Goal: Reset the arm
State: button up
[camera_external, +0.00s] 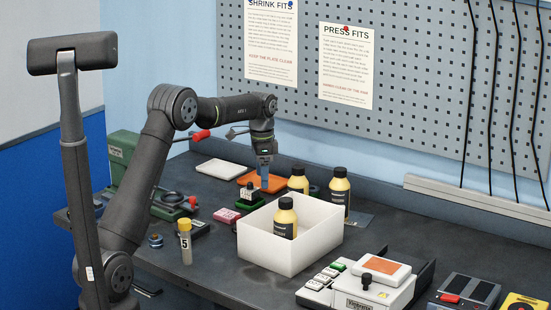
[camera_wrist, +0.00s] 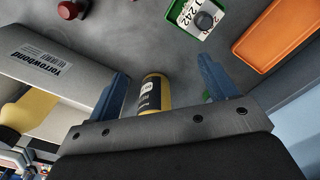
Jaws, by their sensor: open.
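My gripper (camera_external: 264,182) hangs pointing down over the bench, behind the white bin. In the wrist view its two blue fingers (camera_wrist: 162,74) are spread apart. A yellow bottle with a dark label (camera_wrist: 153,92) shows between the fingers in that view, but neither finger is seen touching it. In the external view, one yellow bottle with a black cap (camera_external: 298,181) stands just right of my gripper, and another (camera_external: 340,186) stands farther right. My arm reaches out over the bench with its elbow raised.
A white bin (camera_external: 263,254) holds a yellow bottle (camera_external: 285,222); its labelled wall (camera_wrist: 45,68) is close to the left finger. An orange tray (camera_wrist: 278,35) and a green block with a black knob (camera_wrist: 206,20) lie nearby. A yellow-capped tube (camera_external: 185,245) stands at left.

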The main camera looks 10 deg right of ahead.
jog(key=s+d+r, duration=0.2)
jog(key=s+r, duration=0.3)
jog(key=r, duration=0.3)
jog(key=s+d, duration=1)
jog(key=s, duration=0.4)
jog(key=s+d+m, duration=0.1)
jog(key=s+d, duration=0.9)
jog(key=s, duration=0.4)
jog(key=shift+m, duration=0.3)
jog(key=shift+o, duration=0.4)
